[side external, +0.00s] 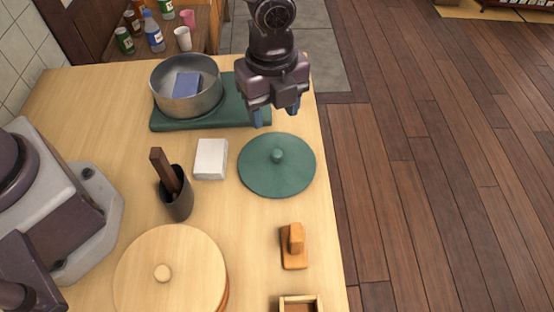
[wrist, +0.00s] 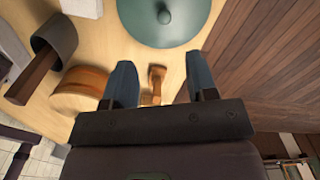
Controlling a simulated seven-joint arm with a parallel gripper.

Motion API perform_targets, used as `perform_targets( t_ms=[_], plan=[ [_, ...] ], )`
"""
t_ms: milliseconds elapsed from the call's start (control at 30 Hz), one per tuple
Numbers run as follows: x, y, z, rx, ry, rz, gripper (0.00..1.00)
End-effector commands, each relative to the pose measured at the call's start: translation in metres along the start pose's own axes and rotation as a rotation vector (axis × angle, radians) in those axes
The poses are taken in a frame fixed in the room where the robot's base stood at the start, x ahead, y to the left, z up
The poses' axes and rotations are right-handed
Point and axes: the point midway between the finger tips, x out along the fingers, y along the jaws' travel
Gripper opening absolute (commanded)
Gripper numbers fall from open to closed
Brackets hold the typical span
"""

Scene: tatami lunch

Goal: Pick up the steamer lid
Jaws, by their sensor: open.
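The steamer lid (side external: 190,262) is a pale round wooden disc with a small knob. It lies on a round orange-brown steamer (side external: 224,296) at the lower left of the side view, whose side is mostly hidden beneath it. The round wooden steamer also shows left of my fingers in the wrist view (wrist: 78,98); I cannot clearly make out its lid there. My gripper (side external: 275,114) is open and empty, its blue fingertips above the table's far right part, near the green lid and well away from the steamer lid. Both fingers show in the wrist view (wrist: 160,66).
A green knobbed lid (side external: 265,177) lies on the table. A metal pot (side external: 205,101) holding a blue block stands on a green base (side external: 222,119). A white block (side external: 211,159), a dark cup (side external: 179,203) with brown sticks, an orange wooden piece (side external: 293,248) and a small box (side external: 287,300) surround the middle.

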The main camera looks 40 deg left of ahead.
Motion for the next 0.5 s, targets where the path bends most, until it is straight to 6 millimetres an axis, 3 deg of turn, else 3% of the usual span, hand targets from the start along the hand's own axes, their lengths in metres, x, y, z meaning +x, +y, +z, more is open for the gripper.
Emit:
perform_targets(
  t_ms=[200, 500],
  plan=[
    [0.043, 0.001, 0.0, -0.001, -0.001, 0.007, 0.52],
    [0.07, -0.001, 0.0, -0.004, -0.001, 0.002, 0.52]
  ],
)
